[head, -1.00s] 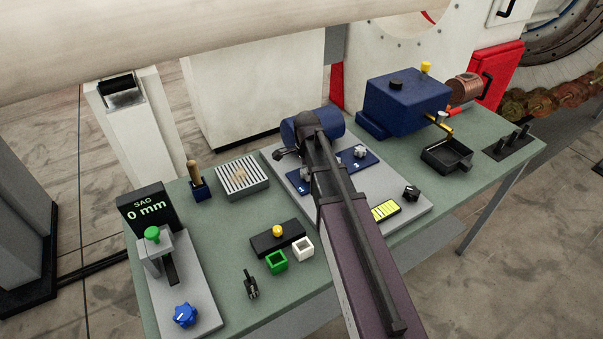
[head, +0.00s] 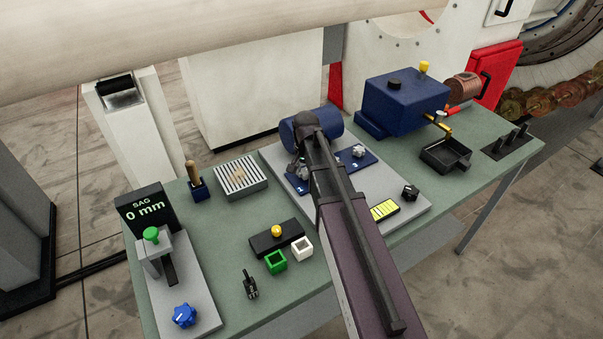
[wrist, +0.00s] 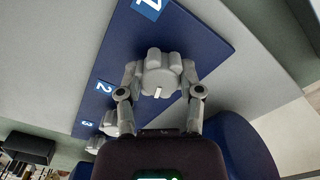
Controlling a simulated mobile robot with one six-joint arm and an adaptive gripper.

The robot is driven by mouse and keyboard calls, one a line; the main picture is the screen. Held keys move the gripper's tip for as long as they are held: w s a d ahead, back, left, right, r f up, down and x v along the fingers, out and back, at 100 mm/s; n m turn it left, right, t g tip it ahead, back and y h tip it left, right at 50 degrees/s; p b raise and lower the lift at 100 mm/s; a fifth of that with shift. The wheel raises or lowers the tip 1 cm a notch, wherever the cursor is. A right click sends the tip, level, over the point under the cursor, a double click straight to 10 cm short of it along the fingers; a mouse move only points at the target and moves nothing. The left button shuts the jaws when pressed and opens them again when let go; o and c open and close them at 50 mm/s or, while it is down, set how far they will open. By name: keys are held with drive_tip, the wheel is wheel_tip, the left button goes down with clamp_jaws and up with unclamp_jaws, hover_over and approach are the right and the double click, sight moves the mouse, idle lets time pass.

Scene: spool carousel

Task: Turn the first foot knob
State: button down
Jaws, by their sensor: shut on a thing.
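The first foot knob (wrist: 160,75) is a grey lobed knob with a white mark, on the dark blue plate (wrist: 195,45) beside the label 1 (wrist: 147,8). My gripper (wrist: 162,80) is shut on this knob, one finger on each side of it in the wrist view. The knob's white mark faces toward my palm. In the head view my gripper (head: 297,170) is down at the left part of the blue plate (head: 297,187), and my arm hides much of the plate. Another grey knob (head: 359,152) shows at the plate's right part.
Two more knobs stand by labels 2 (wrist: 104,87) and 3 (wrist: 87,123), close to my left finger. A blue cylinder (head: 330,121) lies behind my wrist. A black knob (head: 411,192) and a yellow-green display (head: 384,209) sit on the grey panel. The sag display (head: 145,207) reads 0 mm.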

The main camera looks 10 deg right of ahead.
drive_tip(key=n, duration=0.6)
drive_tip(key=shift+d+n, duration=0.1)
drive_tip(key=shift+n, duration=0.2)
drive_tip(key=n, duration=1.2)
drive_tip(key=shift+n, duration=0.3)
drive_tip(key=n, duration=0.4)
drive_tip(key=shift+a, duration=0.2)
drive_tip(key=shift+s+n, duration=0.1)
drive_tip(key=shift+n, duration=0.8)
drive_tip(key=shift+s, duration=0.1)
drive_tip(key=shift+c, duration=1.3)
unclamp_jaws()
drive_tip(key=shift+a, duration=0.1)
